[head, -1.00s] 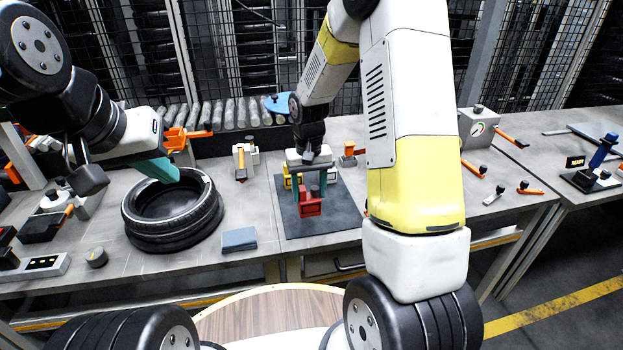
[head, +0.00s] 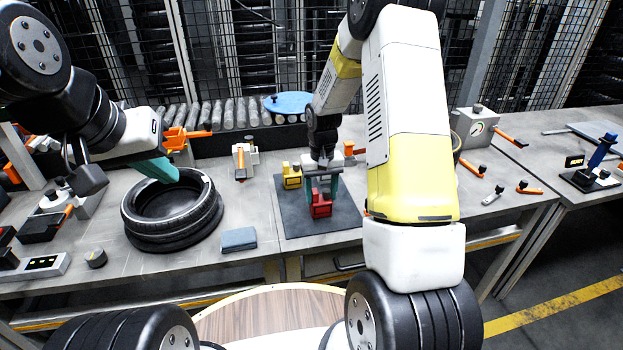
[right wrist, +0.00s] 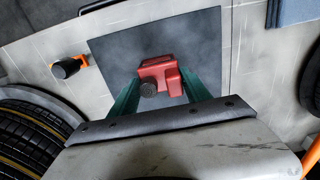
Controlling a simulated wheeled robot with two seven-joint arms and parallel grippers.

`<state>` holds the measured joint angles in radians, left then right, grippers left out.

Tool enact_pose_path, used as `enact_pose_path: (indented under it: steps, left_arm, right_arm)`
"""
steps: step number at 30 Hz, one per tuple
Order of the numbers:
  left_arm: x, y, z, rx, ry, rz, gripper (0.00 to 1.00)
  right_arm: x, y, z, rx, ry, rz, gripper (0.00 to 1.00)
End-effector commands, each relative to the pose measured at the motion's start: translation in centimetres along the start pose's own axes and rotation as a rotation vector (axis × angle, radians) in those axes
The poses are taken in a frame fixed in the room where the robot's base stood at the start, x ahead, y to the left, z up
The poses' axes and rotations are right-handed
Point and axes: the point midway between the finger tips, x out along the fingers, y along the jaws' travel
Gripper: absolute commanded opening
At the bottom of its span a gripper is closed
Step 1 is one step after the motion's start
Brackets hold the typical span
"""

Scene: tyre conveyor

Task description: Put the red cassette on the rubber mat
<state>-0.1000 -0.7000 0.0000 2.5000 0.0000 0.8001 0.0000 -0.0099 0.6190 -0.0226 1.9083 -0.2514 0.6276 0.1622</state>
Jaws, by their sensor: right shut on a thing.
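The red cassette (head: 321,207) is held between the green fingers of my right gripper (head: 322,190), over the dark rubber mat (head: 288,216). In the right wrist view the red cassette (right wrist: 165,72) sits between both fingertips with the mat (right wrist: 207,35) behind it. I cannot tell whether its underside touches the mat. A yellow cassette (head: 291,180) stands on the mat's back left part. My left gripper (head: 158,170) hangs over the stacked tyres; its green fingers overlap, so its opening is unclear.
Black tyres (head: 172,215) stand left of the mat. A white block with an orange handle (head: 241,163) stands behind. A gauge box (head: 478,128) and small orange-handled tools are to the right.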

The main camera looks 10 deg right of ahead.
Motion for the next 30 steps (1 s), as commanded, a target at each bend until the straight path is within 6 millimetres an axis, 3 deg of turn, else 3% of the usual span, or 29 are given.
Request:
enact_pose_path:
  steps: [1,2,5,17,20,30]
  left_arm:
    - [0.0,0.0,0.0,0.000,0.000,0.000,0.00]
    - [0.0,0.0,0.0,0.000,0.000,0.000,0.00]
    - [0.0,0.0,0.0,0.000,0.000,0.000,0.00]
    - [0.0,0.0,0.0,0.000,0.000,0.000,0.00]
    - [0.0,0.0,0.0,0.000,0.000,0.000,0.00]
    - [0.0,0.0,0.0,0.000,0.000,0.000,0.00]
  right_arm:
    - [0.2,0.0,0.0,0.000,-0.001,0.000,0.10]
    - [0.2,0.0,0.0,0.000,-0.001,0.000,0.60]
    - [0.2,0.0,0.0,0.000,-0.001,0.000,0.78]
    - [-0.5,0.0,0.0,0.000,0.001,0.000,0.78]
    - [-1.9,0.0,-0.1,0.000,0.003,0.000,0.78]
    - [-9.1,0.0,-0.1,0.000,0.004,0.000,0.78]
